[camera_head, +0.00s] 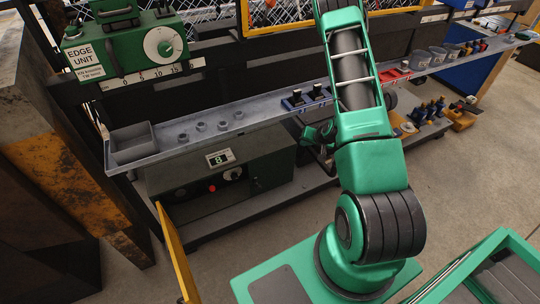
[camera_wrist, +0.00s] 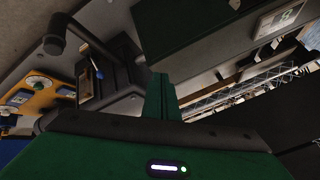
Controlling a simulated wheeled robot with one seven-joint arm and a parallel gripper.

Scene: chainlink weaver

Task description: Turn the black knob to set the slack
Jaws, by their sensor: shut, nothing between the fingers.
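A dark knob with a pale rim (camera_head: 232,174) sits on the front of a dark control box (camera_head: 268,168) under the long shelf, in the head view. A small white panel with a lit green display (camera_head: 219,158), seeming to read 8, is just above and left of it. My gripper (camera_head: 318,140) is right of the box, partly hidden behind my arm and apart from the knob. In the wrist view my gripper's green fingers (camera_wrist: 160,96) are together and empty. The display panel shows there at the upper right (camera_wrist: 281,18); I cannot make out the knob in that view.
The grey shelf (camera_head: 170,147) overhangs the box, with a tray and several small grey parts on it. A red button (camera_head: 212,188) is left of the knob. A green edge unit (camera_head: 125,48) with a white dial stands above. A yellow panel (camera_head: 176,250) stands front left.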

